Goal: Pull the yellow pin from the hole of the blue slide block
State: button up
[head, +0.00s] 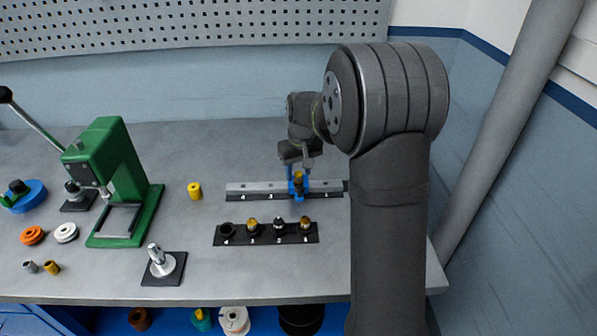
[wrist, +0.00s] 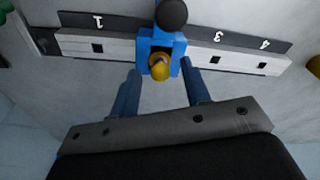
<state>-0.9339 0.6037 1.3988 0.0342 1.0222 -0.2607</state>
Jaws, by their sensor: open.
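The blue slide block (wrist: 147,46) sits on the grey rail, covering the spot between the marks 1 and 3 in the wrist view. It also shows in the head view (head: 292,188). The yellow pin (wrist: 160,68) stands in the block, its rounded end toward the wrist camera. A dark round knob (wrist: 172,14) is just beyond it. My gripper (wrist: 160,70) is open, with one blue finger on each side of the pin and a gap visible on both sides. In the head view my gripper (head: 300,165) is above the block and points down.
The rail (head: 247,187) has numbered square holes. In front is a black rack (head: 266,240) with several small parts. A yellow cylinder (head: 195,190) and a green press (head: 120,170) stand to the left. A metal post (head: 157,262) stands on a dark plate near the front edge.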

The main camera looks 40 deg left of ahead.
aim_at(298, 170)
jog(key=shift+f, duration=0.45)
grip_shut()
jog(key=shift+r, duration=1.95)
jog(key=shift+r, duration=0.3)
dwell(0.5)
jog(key=shift+r, duration=2)
